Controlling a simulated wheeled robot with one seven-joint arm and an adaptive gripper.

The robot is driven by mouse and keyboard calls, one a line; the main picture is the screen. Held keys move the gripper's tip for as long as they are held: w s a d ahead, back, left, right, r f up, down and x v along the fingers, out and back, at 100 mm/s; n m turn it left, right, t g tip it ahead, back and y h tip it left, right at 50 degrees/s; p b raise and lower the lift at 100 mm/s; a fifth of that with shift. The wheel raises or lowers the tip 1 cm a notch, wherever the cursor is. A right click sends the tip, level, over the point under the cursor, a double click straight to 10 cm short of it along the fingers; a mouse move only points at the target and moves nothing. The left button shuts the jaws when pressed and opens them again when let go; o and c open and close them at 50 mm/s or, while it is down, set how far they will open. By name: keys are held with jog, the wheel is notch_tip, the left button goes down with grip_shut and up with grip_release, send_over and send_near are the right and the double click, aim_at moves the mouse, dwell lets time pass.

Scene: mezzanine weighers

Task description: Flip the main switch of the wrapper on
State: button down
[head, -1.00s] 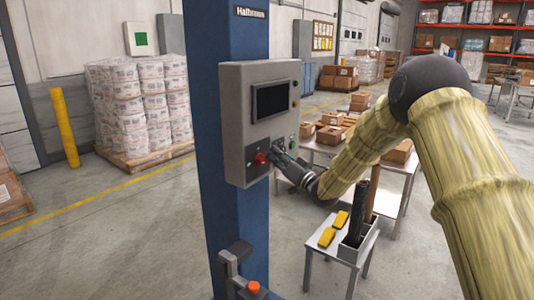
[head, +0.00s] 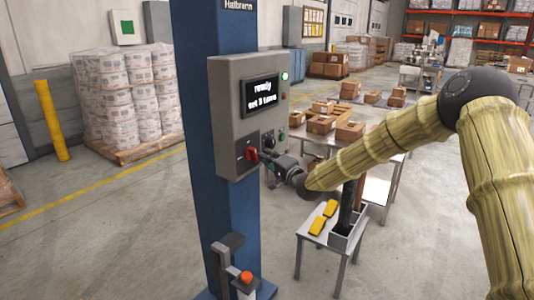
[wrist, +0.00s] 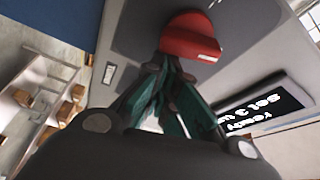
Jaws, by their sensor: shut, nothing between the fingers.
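The wrapper's grey control box (head: 226,110) is mounted on a blue column (head: 194,120). Its screen (head: 261,94) is lit and reads "ready" and "set 3 turns", and a green lamp (head: 285,76) glows at its upper right. The red main switch (head: 251,154) sits low on the box's front; in the wrist view the red knob (wrist: 192,36) is just beyond my fingertips. My gripper (head: 270,156) is shut and empty, close beside the switch. I cannot tell whether the fingertips touch the knob.
A small side table (head: 304,232) with yellow items (head: 318,225) stands below my arm. A packing table with cartons (head: 320,124) stands behind. An orange button (head: 246,277) is on a bracket at the column's foot. Wrapped pallets (head: 125,100) stand at left.

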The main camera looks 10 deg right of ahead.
jog(key=shift+s+a+f+m+g+h, duration=0.15)
jog(key=shift+f+m, duration=0.1)
jog(key=shift+m, duration=0.5)
jog(key=shift+d+f+m+g+h, duration=0.1)
jog(key=shift+f+m+g+h, duration=0.1)
jog(key=shift+m, duration=0.55)
jog(key=shift+a, duration=0.1)
jog(key=w+d+b, duration=0.1)
jog(key=w+d, duration=0.2)
jog(key=b+v, duration=0.2)
jog(key=v, duration=0.7)
jog(key=shift+s+d, duration=0.15)
jog(key=shift+s, duration=0.25)
jog(key=shift+f, duration=0.1)
